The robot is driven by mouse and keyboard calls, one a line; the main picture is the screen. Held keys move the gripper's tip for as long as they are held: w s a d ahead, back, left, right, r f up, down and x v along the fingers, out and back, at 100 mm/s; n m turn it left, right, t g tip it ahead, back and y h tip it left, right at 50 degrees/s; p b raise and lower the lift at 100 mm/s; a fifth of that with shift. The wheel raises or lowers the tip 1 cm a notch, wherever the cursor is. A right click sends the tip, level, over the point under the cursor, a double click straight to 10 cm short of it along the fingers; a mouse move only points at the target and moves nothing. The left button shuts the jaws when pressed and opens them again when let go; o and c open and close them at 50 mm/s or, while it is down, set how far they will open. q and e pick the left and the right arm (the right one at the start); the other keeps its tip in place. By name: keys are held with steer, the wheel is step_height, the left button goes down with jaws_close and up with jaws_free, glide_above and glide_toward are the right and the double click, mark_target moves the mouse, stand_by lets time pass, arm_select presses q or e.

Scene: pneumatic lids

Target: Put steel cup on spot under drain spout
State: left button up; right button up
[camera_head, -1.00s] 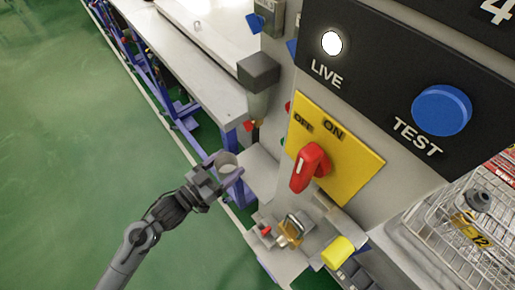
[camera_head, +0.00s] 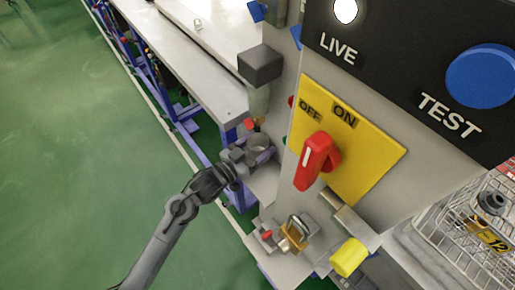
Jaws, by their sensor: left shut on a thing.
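The steel cup (camera_head: 261,142) is a small grey round cup, upright, in the jaws of my left gripper (camera_head: 252,152). The gripper reaches in from the left and is shut on it. Above it hangs a dark grey block (camera_head: 260,64) with a clear bowl (camera_head: 258,100) beneath. A small red part (camera_head: 249,124) at the bowl's bottom end sits close above the cup; the drain spout itself is too small to make out. A pale ledge (camera_head: 264,183) lies below the cup, with its spot hidden. My right gripper is out of view.
A red switch handle (camera_head: 317,160) on a yellow plate (camera_head: 357,160) stands right of the cup. A brass padlock (camera_head: 296,234) and a yellow cylinder (camera_head: 348,256) sit lower. A wire basket (camera_head: 460,215) is at right. Green floor lies open at left.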

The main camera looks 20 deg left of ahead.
arm_select(q)
steer(key=shift+f, duration=0.4)
steer(key=shift+f, duration=0.1)
steer(key=o, duration=1.2)
steer(key=shift+c, duration=0.2)
steer(key=shift+s+a, duration=0.25)
steer(key=shift+s, duration=0.3)
steer(key=p+v, duration=0.2)
steer(key=v, duration=0.9)
steer(key=s+f+n+g+y, duration=0.1)
steer(key=s+f+g+y, duration=0.2)
steer(key=s+g, duration=0.3)
steer(key=s+f+n+g+y, duration=0.1)
steer(key=s+f+g+y, duration=0.3)
steer(key=s, duration=0.8)
step_height(320, 180, down, 2)
steer(key=g, duration=0.2)
steer(key=shift+f+n+g, duration=0.2)
steer(key=shift+n+g, duration=0.2)
